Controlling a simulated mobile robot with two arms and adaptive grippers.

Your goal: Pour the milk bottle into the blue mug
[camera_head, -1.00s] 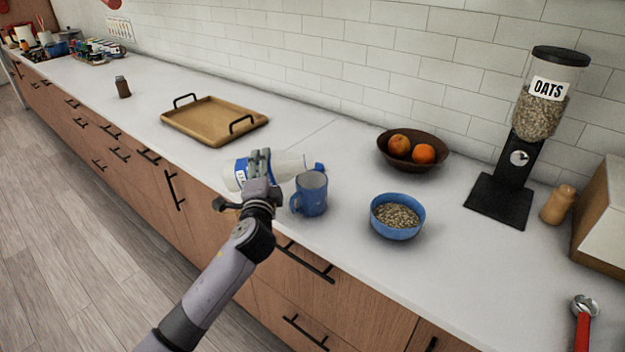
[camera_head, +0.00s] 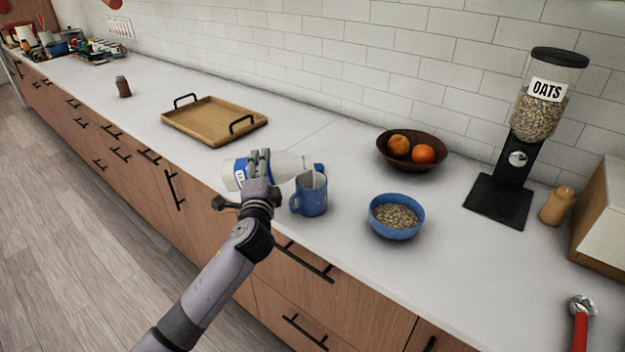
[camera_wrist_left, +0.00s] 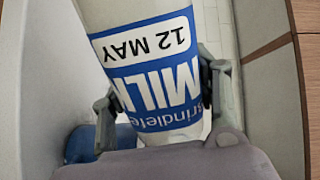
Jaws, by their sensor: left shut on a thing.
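A pale streak shows between the bottle's neck and the mug's opening. The blue mug (camera_head: 309,200) stands upright on the counter, its handle to the left. In the left wrist view the bottle's label (camera_wrist_left: 155,62) shows between the fingers, and part of the mug (camera_wrist_left: 82,143) shows behind at lower left. My right gripper is not in view.
A blue bowl of oats (camera_head: 397,216) stands right of the mug. A fruit bowl (camera_head: 412,152), an oats dispenser (camera_head: 514,150) and a wooden tray (camera_head: 213,121) stand further back. The counter between mug and tray is mostly clear.

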